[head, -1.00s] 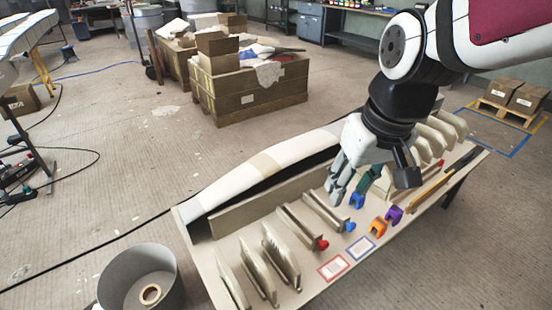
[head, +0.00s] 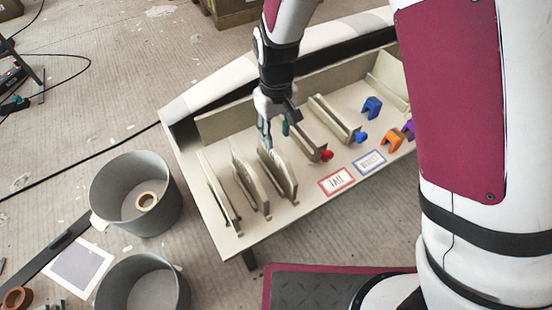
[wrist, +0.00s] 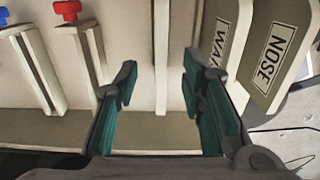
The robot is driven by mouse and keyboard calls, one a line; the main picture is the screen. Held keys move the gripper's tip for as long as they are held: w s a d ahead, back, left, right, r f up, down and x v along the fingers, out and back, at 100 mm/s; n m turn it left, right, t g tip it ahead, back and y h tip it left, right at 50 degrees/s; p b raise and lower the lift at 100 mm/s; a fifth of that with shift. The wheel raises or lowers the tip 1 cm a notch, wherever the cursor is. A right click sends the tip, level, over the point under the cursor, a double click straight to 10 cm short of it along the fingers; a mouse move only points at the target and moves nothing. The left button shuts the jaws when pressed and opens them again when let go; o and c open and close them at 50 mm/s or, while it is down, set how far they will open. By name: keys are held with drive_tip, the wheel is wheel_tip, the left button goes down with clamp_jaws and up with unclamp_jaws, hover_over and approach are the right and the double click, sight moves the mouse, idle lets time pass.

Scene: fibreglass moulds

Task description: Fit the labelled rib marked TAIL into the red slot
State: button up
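My gripper (head: 270,128) is open and points down at the row of upright ribs. In the wrist view its teal-padded fingers (wrist: 160,95) stand on either side of a thin upright rib (wrist: 162,60), with gaps on both sides. That rib is the one nearest the slots in the head view (head: 284,176); its label face is hidden. Beside it stand a rib labelled "WA…" (wrist: 222,35), partly covered by a finger, and a rib labelled NOSE (wrist: 272,55). The red slot (head: 304,143) has a red marker (head: 326,156) at its front end; it also shows in the wrist view (wrist: 97,55).
A blue-marked slot (head: 329,114) lies beyond the red one. A red-bordered TAIL card (head: 337,181) and a blue-bordered card (head: 369,162) lie in front. Blue (head: 372,107) and orange (head: 393,138) clips stand right. Grey bins (head: 165,218) stand on the floor left.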

sight(275, 156)
wheel_tip(275, 156, down, 11)
drive_tip(key=b, duration=0.3)
drive_tip(key=shift+a+r, duration=0.1)
drive_tip(key=shift+r, duration=0.05)
clamp_jaws()
drive_tip(key=shift+r, duration=0.1)
